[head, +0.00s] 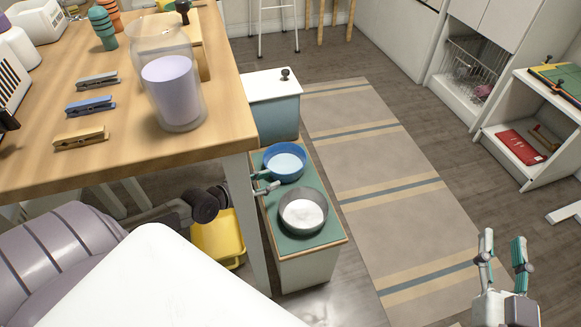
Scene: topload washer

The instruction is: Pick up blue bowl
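The blue bowl (285,163) stands upright on the green top of a low, narrow stand (318,240) beside the wooden table. My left gripper (266,187) is at the near left side of the blue bowl, close to its rim. The table leg hides part of that gripper and its arm, and I cannot tell whether it touches the bowl or how far its fingers are apart. My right gripper (503,242) is at the lower right, fingers up, open and empty, far from the bowl.
A grey bowl with a white inside (303,214) stands just in front of the blue bowl. The wooden table (130,140) and its leg (247,220) are on the left. A white-topped cabinet (272,110) is behind. The striped rug (385,180) is clear.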

